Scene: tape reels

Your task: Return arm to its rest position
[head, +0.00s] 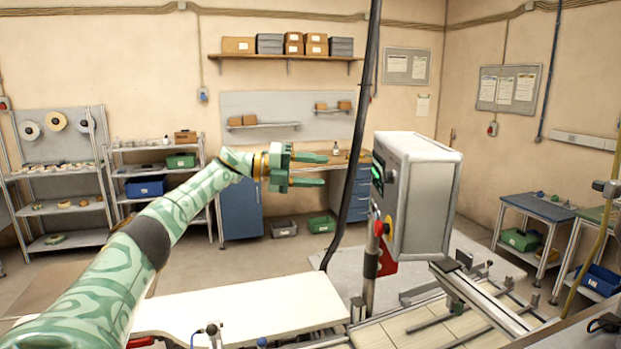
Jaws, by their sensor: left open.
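My left arm, green with a swirl pattern, comes in from the lower left and reaches up to the middle of the head view. My left gripper (318,170) is open and empty, its two green fingers apart and pointing right. It is held in the air, left of the grey control box. My right arm and right gripper are not in view. No tape reel is in the gripper; reels (56,121) hang on the rack at the far left.
A grey control box (428,200) on a post stands right of the gripper, with a black cable (358,130) hanging between them. A white table (240,305) lies below. A conveyor (430,325) is at lower right. Shelving (60,208) and a workbench (335,158) stand at the back.

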